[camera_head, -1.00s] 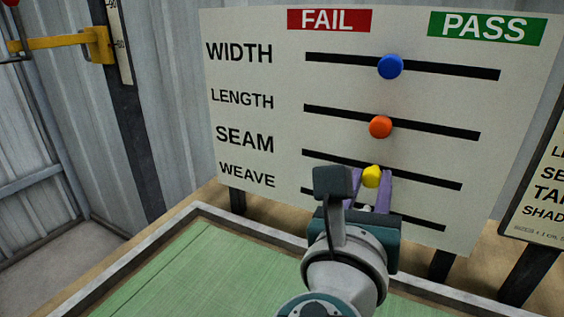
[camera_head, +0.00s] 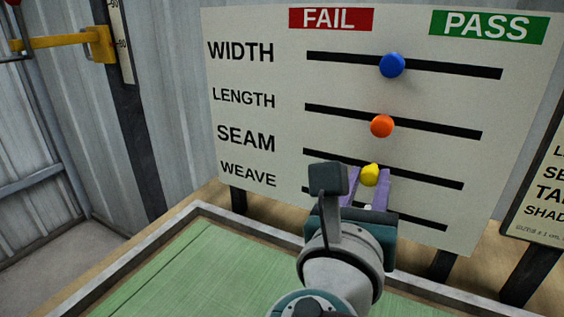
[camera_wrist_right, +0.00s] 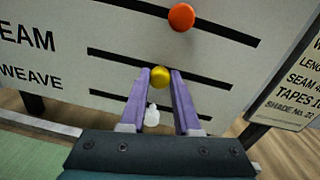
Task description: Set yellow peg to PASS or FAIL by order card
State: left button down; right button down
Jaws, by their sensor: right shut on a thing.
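The yellow peg (camera_head: 369,173) sits in the SEAM slot of the white board (camera_head: 270,160), near the slot's middle. My right gripper (camera_head: 368,178) has its purple fingers shut on the yellow peg, one on each side; this also shows in the right wrist view (camera_wrist_right: 160,77). The red FAIL label (camera_head: 331,19) is at the upper middle of the board and the green PASS label (camera_head: 488,27) at the upper right. A card (camera_head: 540,195) with printed text stands at the right edge, cut off in both views. My left gripper is not in view.
The blue peg (camera_head: 392,65) is in the WIDTH slot and the orange peg (camera_head: 381,126) in the LENGTH slot above. A white peg (camera_wrist_right: 152,116) is just below the yellow one, between my fingers. A green-surfaced table (camera_head: 180,270) with a raised rim lies in front.

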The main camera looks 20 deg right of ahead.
jog(key=w+a+b, duration=0.2)
jog(key=w, duration=0.1)
jog(key=w+a+b, duration=0.2)
jog(key=w+a, duration=0.1)
jog(key=shift+w+a+f, duration=0.15)
jog(key=shift+w+a, duration=0.05)
jog(key=c, duration=0.6)
grip_release()
jog(key=shift+w+a, duration=0.1)
jog(key=shift+r, duration=0.2)
send_near(315, 153)
jog(key=v, duration=0.4)
jog(key=shift+s+a, duration=0.2)
jog(key=shift+s, duration=0.15)
